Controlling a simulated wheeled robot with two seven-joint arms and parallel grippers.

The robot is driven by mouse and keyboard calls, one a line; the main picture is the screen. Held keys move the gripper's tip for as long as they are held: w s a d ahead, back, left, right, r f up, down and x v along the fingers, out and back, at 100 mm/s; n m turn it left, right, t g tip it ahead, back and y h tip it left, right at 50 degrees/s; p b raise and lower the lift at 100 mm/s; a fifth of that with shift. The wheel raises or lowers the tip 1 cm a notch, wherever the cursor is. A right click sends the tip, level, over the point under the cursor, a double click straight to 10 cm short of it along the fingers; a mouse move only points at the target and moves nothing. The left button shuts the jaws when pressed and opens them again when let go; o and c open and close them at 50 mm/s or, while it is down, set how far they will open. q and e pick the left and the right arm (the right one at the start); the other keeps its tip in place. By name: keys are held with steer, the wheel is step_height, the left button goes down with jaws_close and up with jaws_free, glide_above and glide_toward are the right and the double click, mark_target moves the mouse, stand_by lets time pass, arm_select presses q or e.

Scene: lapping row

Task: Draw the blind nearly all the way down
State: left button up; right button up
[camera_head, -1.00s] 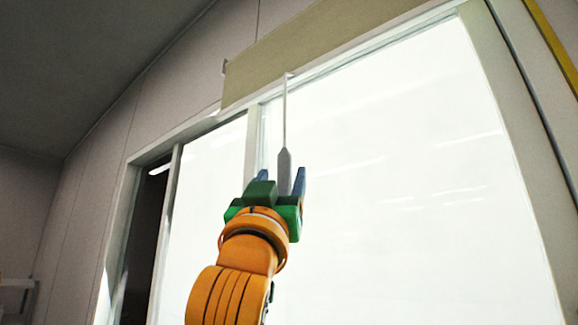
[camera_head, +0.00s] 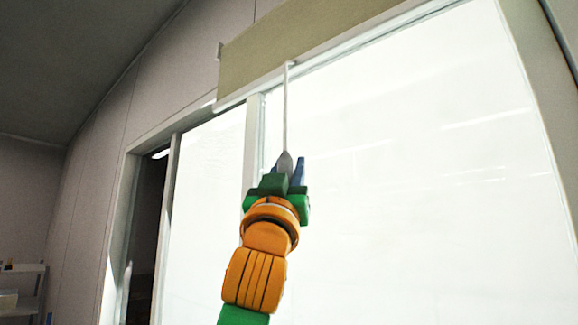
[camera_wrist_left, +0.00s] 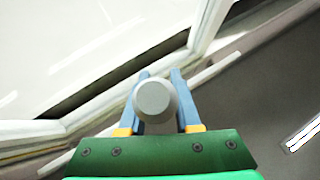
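The blind (camera_head: 290,45) is a beige sheet across the top of the window, with a pale bottom rail; most of the glass below it is uncovered. A thin pale cord (camera_head: 286,110) hangs from the rail and ends in a grey tapered pull (camera_head: 285,161). My left gripper (camera_head: 288,168) has its blue fingers on either side of the pull and looks shut on it. The left wrist view shows the pull's round grey end (camera_wrist_left: 156,100) between the fingers. The pull's lower part is hidden by the gripper in the head view. My right gripper is not in view.
The bright window pane (camera_head: 420,150) fills the right side behind the arm. Its frame post (camera_head: 535,90) stands at the right. A dark opening (camera_head: 147,230) is at the left. A shelf (camera_head: 22,290) stands at the far lower left.

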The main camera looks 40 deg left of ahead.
arm_select(q)
jaws_close()
stand_by(1.1)
